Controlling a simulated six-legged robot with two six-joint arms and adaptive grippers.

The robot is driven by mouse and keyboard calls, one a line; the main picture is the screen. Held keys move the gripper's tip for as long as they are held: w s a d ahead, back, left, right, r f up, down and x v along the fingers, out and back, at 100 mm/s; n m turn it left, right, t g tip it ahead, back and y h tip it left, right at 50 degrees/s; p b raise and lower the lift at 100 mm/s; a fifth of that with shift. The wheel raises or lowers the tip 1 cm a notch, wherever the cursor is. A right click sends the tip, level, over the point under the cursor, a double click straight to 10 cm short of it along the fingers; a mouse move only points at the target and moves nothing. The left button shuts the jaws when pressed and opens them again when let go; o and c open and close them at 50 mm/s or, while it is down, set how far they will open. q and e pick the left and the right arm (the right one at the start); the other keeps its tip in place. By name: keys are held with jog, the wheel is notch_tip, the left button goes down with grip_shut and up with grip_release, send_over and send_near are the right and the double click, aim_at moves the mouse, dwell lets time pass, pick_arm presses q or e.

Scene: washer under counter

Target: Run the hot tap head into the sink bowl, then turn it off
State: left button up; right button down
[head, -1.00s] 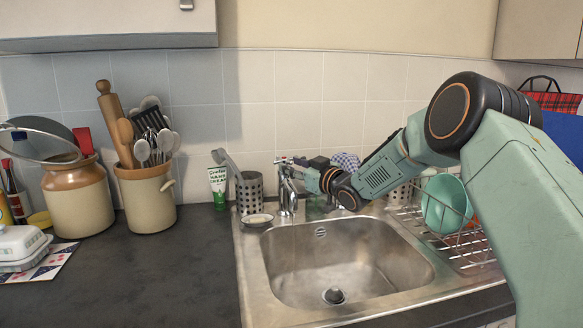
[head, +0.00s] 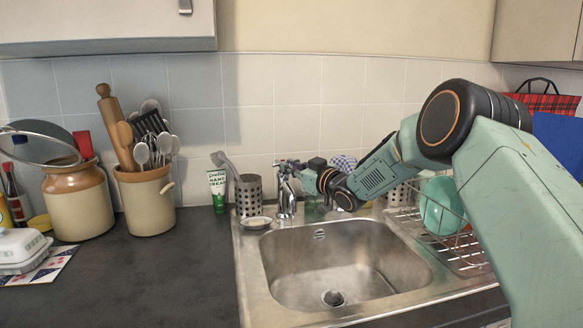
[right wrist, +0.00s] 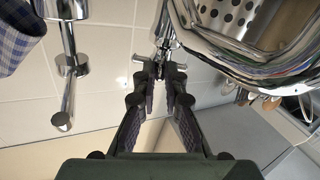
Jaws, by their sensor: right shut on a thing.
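The chrome tap (head: 286,200) stands at the back left rim of the sink. My right gripper (head: 294,169) is at its top, coming from the right. In the right wrist view, my two fingers (right wrist: 160,74) are shut on the small cross-shaped tap head (right wrist: 161,62). No hot or cold mark can be made out. A second chrome fitting (right wrist: 67,70) shows to the left there. The steel sink bowl (head: 345,262) lies in front, with a dark drain at its bottom. I cannot make out a water stream. My left gripper is out of view.
A perforated steel holder (head: 249,195) with a brush and a soap dish (head: 256,223) stand close left of the tap. A rack with a teal bowl (head: 440,203) is on the right. Dark worktop (head: 170,275) is clear front left.

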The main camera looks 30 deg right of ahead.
dwell(0.3)
jog(key=shift+a+r+m+h+b, duration=0.1)
jog(key=shift+a+m+h+b, duration=0.1)
jog(key=shift+m+h+b, duration=0.35)
jog(key=shift+a+r+m+h+b, duration=0.15)
jog(key=shift+m+h+b, duration=0.1)
jog(key=shift+h, duration=0.5)
jog(key=shift+a+m+h, duration=0.25)
jog(key=shift+m+h, duration=0.45)
jog(key=shift+h, duration=0.4)
jog(key=shift+w+a+r+m+h+p, duration=0.1)
jog(key=shift+a+m+h+p, duration=0.1)
jog(key=shift+m+h, duration=0.4)
jog(key=shift+a+r+m+h+p, duration=0.15)
jog(key=shift+m+h, duration=0.15)
jog(key=shift+h, duration=0.5)
jog(key=shift+d+f, duration=0.1)
jog(key=shift+f, duration=0.05)
jog(key=c, duration=1.7)
grip_release()
jog(key=o, duration=0.4)
jog(key=shift+w+f, duration=0.15)
jog(key=shift+f, duration=0.15)
jog(key=shift+c, duration=0.2)
